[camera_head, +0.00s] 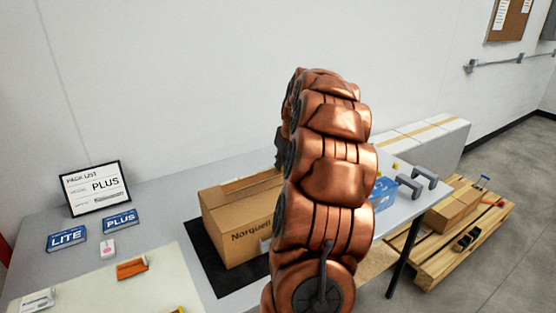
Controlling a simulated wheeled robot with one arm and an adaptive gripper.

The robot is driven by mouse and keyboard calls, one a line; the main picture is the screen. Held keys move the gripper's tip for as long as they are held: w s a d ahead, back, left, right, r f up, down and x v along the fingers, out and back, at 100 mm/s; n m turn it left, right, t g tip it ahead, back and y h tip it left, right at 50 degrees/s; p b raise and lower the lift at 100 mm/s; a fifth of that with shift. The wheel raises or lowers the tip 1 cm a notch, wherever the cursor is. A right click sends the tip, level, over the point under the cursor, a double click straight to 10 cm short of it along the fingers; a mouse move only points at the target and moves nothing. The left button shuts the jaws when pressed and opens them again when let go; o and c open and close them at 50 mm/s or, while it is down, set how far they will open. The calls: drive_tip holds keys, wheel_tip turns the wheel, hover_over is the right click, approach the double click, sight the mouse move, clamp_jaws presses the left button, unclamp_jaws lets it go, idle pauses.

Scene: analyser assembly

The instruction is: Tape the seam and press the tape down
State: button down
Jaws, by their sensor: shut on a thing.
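An open-looking brown carton (232,225) printed "Norquell" stands on a black mat (207,262) at the middle of the table. My copper arm rises in front of it and covers its right part. The right part of its top and much of the seam are hidden, and I see no tape on the part that shows. My gripper's jaws are hidden behind the arm. Only a small dark part shows at the arm's left edge above the carton, and I cannot tell what it is.
A blue item (383,194) and grey handles (410,184) are right. Beyond are a pallet (484,232) and white boxes (435,140).

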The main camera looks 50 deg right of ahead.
drive_tip(key=shift+s+d+f, duration=0.15)
drive_tip(key=shift+f, duration=0.3)
drive_tip(key=shift+s+d+f, duration=0.1)
drive_tip(key=shift+s+f, duration=0.05)
drive_tip(key=shift+f, duration=0.25)
drive_tip(key=shift+f+b, duration=0.75)
drive_tip(key=shift+f, duration=0.55)
drive_tip(key=shift+s+a+r+b, duration=0.1)
drive_tip(key=shift+s+b, duration=0.1)
drive_tip(key=shift+b, duration=0.15)
drive_tip(key=shift+f, duration=0.3)
idle(0.4)
drive_tip(key=c, duration=1.2)
unclamp_jaws()
drive_tip(key=shift+r, duration=0.15)
drive_tip(key=shift+r, duration=3.35)
